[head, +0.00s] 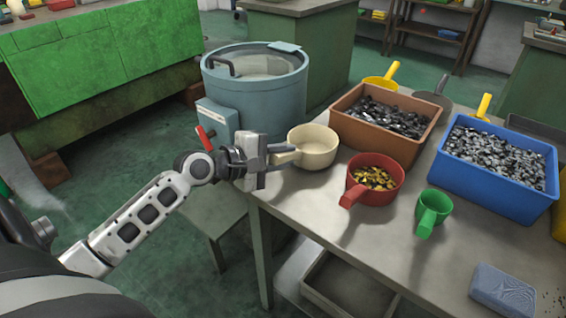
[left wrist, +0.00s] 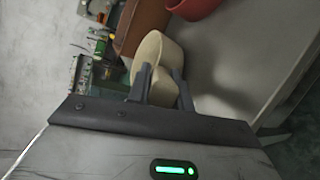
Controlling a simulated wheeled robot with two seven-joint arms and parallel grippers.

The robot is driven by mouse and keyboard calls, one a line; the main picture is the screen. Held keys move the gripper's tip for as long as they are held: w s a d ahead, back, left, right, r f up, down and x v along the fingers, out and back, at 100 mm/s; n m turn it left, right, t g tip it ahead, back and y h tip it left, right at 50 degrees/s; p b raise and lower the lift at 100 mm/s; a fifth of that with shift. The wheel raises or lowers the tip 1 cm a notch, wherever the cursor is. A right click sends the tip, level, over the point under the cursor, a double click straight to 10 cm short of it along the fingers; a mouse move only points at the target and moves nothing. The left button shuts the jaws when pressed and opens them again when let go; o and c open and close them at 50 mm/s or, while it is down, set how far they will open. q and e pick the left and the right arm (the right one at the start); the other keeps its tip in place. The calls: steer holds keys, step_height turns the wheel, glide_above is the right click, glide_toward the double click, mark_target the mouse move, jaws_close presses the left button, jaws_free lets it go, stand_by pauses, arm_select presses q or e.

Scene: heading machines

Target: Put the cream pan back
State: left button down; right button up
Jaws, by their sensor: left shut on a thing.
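The cream pan (head: 318,150) is at the far left corner of the table (head: 400,245), with its open top facing up and looking empty. My left gripper (head: 288,154) is shut on its handle from the left side. The left wrist view also shows the cream pan (left wrist: 158,58), with the fingers of my left gripper (left wrist: 160,88) on either side of its handle. I cannot tell whether the pan's base touches the table. My right gripper is not in view.
A red pan (head: 385,192) with gold pieces and a green pan (head: 432,212) stand to the right. Behind are a brown bin (head: 385,142) and a blue bin (head: 490,190) of metal parts. A blue-grey drum (head: 250,100) stands behind my gripper. The front tabletop is mostly clear.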

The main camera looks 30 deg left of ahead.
arm_select(q)
steer(key=shift+f, duration=0.5)
steer(key=shift+r, duration=0.1)
steer(key=c, duration=1.7)
jaws_free()
steer(key=shift+f, duration=0.2)
steer(key=o, duration=0.4)
steer(key=shift+o, duration=0.2)
